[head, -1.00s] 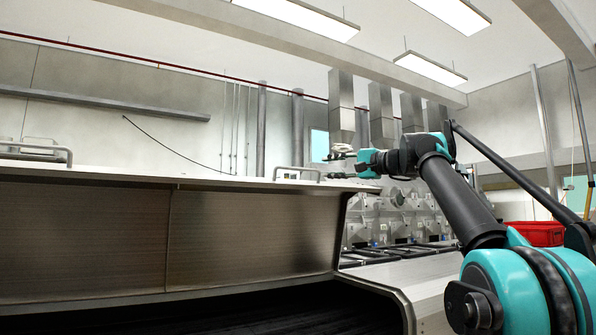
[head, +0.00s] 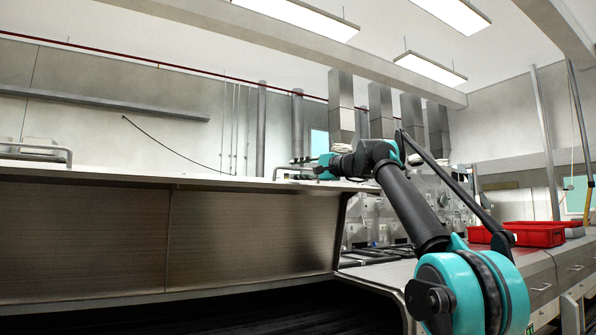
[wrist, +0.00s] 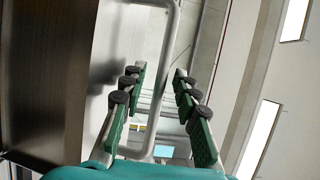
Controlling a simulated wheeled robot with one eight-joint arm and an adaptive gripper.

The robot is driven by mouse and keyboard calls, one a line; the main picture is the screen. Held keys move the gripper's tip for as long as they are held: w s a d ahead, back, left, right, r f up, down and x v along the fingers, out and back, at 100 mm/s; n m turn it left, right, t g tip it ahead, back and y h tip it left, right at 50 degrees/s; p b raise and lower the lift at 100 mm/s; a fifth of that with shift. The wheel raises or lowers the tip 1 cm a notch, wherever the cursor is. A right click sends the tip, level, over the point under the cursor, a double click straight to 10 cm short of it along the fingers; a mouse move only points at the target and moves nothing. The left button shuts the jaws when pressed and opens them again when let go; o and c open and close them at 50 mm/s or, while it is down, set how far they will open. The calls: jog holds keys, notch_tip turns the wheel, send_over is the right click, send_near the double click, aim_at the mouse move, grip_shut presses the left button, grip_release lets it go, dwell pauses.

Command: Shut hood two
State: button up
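A large brown-grey metal hood (head: 230,233) stands raised in front of me, with a dark opening below it. I cannot read a number on it. A tubular metal handle (head: 276,172) is on its top edge near the right end. My gripper (head: 301,164) is at that handle, pointing left, and covers part of it. In the wrist view, my gripper (wrist: 160,88) is open, its green fingers apart. The handle's bar (wrist: 152,105) runs between the fingers in the picture. I cannot tell if it touches them. The hood panel (wrist: 48,80) is at the left.
Another tubular handle (head: 62,153) is on the hood's top edge at the far left. Red bins (head: 530,236) sit on a counter (head: 535,265) to the right. Machinery (head: 375,222) and square ducts (head: 341,110) stand behind the arm.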

grip_shut()
jog(key=shift+s+d+f, duration=0.1)
dwell(0.4)
